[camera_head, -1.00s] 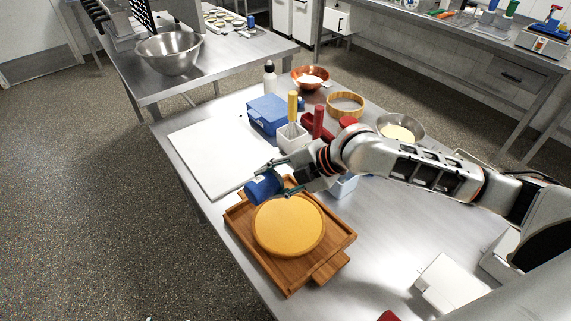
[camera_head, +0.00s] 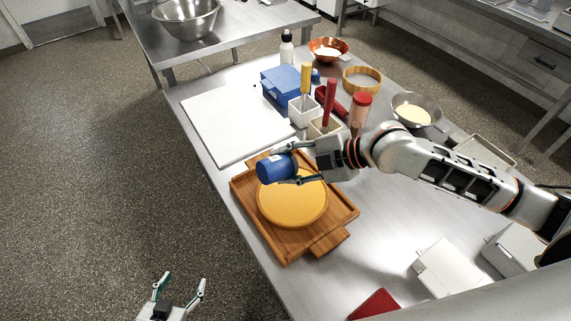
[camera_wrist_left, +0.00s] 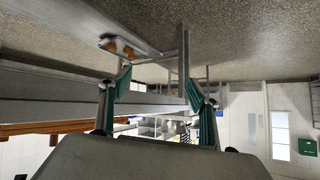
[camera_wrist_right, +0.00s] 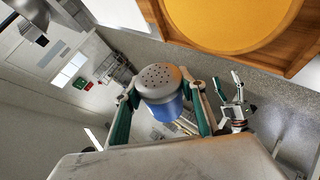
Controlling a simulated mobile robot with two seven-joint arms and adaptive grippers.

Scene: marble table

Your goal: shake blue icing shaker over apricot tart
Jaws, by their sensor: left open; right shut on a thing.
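The apricot tart (camera_head: 292,206) is a round orange disc on a wooden tray (camera_head: 335,240). My right gripper (camera_head: 296,166) is shut on the blue icing shaker (camera_head: 274,168). The shaker is tipped on its side above the tart's upper left edge, apart from it. In the right wrist view the shaker (camera_wrist_right: 163,88) shows its grey perforated cap between the fingers, and the tart (camera_wrist_right: 228,18) is at the top. My left gripper (camera_head: 181,284) is open and empty, low at the bottom left, away from the table. It also shows in the left wrist view (camera_wrist_left: 157,105).
A blue box (camera_head: 287,84), white holders with yellow and red-handled tools (camera_head: 329,100), a red-capped shaker (camera_head: 360,112) and bowls (camera_head: 414,112) stand behind. White boxes (camera_head: 448,270) are at right.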

